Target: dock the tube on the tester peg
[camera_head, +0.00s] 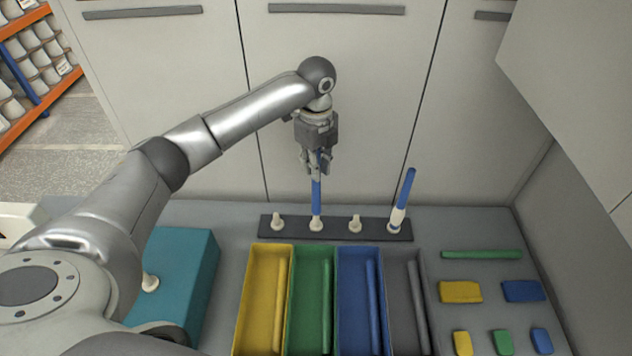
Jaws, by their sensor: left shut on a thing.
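My left gripper (317,170) points down and is shut on an upright blue tube (316,198). The tube's lower end is at the second white peg from the left on a dark rack (338,231); I cannot tell if it sits on the peg or just above it. Another blue tube (405,190) leans to the right at the rack's rightmost peg (397,217). A teal box (192,262) at the left has a single white peg (150,283) on it, which is bare. My right gripper is not in view.
In front of the rack stand yellow (244,314), green, blue and grey trays, each with a rod inside. A green bar (481,254) and several small coloured blocks lie at the right. Grey cabinet panels (350,90) rise close behind the rack.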

